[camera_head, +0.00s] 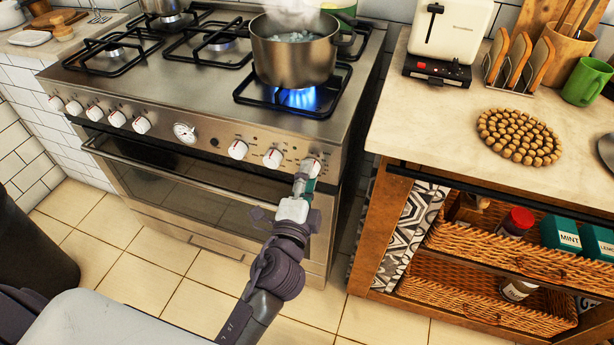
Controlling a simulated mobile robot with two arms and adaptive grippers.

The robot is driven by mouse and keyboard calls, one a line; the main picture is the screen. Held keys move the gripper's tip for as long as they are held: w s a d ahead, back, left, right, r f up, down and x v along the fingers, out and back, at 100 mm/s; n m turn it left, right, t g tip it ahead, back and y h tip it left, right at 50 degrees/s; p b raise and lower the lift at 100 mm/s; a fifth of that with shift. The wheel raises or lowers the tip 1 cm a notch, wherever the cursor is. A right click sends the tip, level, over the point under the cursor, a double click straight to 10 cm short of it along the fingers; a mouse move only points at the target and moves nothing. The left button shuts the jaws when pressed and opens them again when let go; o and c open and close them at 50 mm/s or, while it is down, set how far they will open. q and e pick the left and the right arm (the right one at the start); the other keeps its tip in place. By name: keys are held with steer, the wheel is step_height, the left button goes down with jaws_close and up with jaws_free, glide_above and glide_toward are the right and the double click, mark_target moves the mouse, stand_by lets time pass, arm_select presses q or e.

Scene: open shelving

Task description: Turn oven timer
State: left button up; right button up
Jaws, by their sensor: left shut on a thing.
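The stove (130,70) has a front panel with a row of white knobs. A larger round dial with a marked face, which looks like the oven timer (184,132), sits left of the panel's middle. My left gripper (304,178) is at the right end of the panel, shut on the rightmost white knob (311,165), well to the right of the dial. The gripper hides part of that knob. My right gripper is not in view.
A steaming pot (293,55) stands over a lit blue flame (297,97) at the front right burner. The oven door handle (150,167) runs below the panel. A counter (420,125) with a toaster (452,30) and a wooden trivet (518,136) stands to the right.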

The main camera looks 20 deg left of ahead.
arm_select(q)
steer(key=o, duration=1.1)
steer(key=shift+o, duration=0.2)
steer(key=s, duration=0.7)
steer(key=shift+s+d+f, duration=0.2)
steer(key=shift+s+d, duration=0.05)
